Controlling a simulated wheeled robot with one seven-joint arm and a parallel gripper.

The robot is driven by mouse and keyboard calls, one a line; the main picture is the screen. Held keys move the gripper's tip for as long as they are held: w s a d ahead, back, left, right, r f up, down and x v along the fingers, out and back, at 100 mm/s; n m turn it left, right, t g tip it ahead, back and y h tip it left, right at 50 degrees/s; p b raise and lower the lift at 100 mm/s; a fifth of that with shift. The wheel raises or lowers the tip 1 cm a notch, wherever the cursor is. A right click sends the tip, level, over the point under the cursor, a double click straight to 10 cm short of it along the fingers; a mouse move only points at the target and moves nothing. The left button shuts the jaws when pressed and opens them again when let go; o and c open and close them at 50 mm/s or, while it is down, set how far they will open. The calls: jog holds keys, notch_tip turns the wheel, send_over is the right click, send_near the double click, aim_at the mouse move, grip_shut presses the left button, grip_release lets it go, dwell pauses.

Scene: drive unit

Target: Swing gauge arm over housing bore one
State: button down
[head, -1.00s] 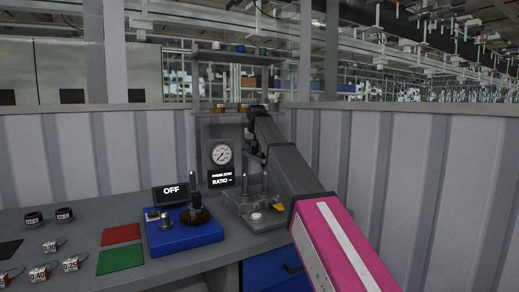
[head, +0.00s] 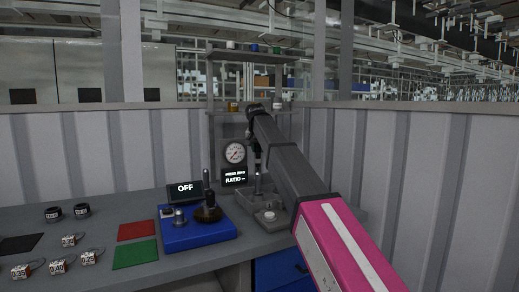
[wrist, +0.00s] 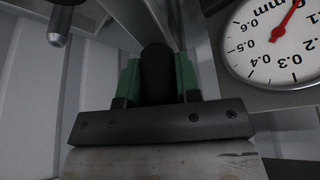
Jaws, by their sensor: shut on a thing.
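A round white dial gauge (head: 235,153) with a red needle is mounted on a grey panel at the back of the bench. It also shows large at the upper right of the wrist view (wrist: 275,45). My gripper (wrist: 158,82) has green-padded fingers shut on a dark, rounded, upright part (wrist: 157,70), seemingly the gauge arm's handle. In the head view my arm hides most of this grip, just right of the dial. A grey housing-like fixture (head: 248,203) with a light round piece (head: 269,215) sits below, partly behind my arm. I cannot tell which bore is bore one.
A blue unit (head: 190,236) with a black knob and an "OFF" display (head: 185,190) stands left of the fixture. Red (head: 136,231) and green (head: 135,254) mats and several small tagged parts lie further left. A ribbed wall closes the back and right. A metal tip (wrist: 58,28) hangs upper left in the wrist view.

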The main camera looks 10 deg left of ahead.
jog(key=shift+w+a, duration=0.1)
jog(key=shift+a, duration=0.05)
jog(key=c, duration=0.8)
grip_release()
jog(key=v, duration=1.1)
jog(key=shift+f, duration=0.1)
